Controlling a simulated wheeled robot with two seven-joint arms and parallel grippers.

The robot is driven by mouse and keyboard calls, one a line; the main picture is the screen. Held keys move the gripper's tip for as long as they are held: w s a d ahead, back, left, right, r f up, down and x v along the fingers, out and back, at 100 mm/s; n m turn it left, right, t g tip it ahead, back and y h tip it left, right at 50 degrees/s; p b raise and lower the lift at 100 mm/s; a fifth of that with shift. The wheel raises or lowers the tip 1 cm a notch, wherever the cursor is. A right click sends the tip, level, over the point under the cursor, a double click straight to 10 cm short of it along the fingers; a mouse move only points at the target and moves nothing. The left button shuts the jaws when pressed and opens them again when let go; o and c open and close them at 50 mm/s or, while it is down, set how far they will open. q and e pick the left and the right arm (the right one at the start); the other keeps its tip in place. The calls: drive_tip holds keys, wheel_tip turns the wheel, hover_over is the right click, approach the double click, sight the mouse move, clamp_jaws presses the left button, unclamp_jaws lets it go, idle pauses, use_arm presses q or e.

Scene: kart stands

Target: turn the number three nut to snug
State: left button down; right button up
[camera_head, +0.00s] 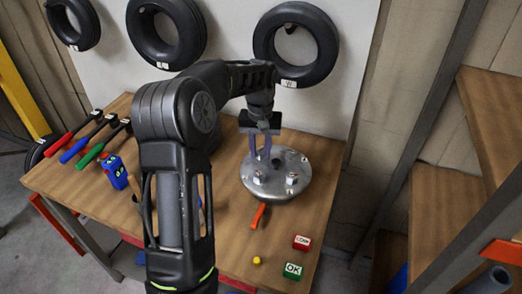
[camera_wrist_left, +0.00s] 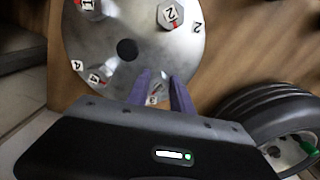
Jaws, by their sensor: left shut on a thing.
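A round grey metal plate (camera_head: 295,184) with several numbered nuts lies on the wooden table; it also shows in the wrist view (camera_wrist_left: 128,75). My left gripper (camera_head: 262,152) comes down at the plate's far left part. In the wrist view its two purple fingers (camera_wrist_left: 162,92) are shut on the number three nut (camera_wrist_left: 155,89), at the plate's lower edge. The fingers partly hide that nut, and its numeral is too small to read surely. The number two nut (camera_wrist_left: 171,14) shows a red mark, and nuts one and four stand to the left. My right gripper is out of view.
An orange handle (camera_head: 258,216) lies in front of the plate. A green OK block (camera_head: 292,271), a red block (camera_head: 301,242) and a yellow peg (camera_head: 256,260) stand near the front. Coloured-handle tools (camera_head: 75,150) and a blue figure (camera_head: 115,172) are at left. Tyres (camera_head: 296,45) hang behind.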

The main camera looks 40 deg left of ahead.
sight(259, 151)
use_arm(q)
drive_tip(key=m, duration=0.5)
drive_tip(key=shift+a+m, duration=0.2)
drive_tip(key=shift+m, duration=0.1)
drive_tip(key=m, duration=0.5)
drive_tip(key=shift+a, duration=0.1)
drive_tip(key=shift+m, duration=0.4)
drive_tip(key=c, duration=1.1)
unclamp_jaws()
wheel_tip(259, 151, up, 8)
drive_tip(key=shift+f+b, duration=0.1)
drive_tip(key=shift+b, duration=0.5)
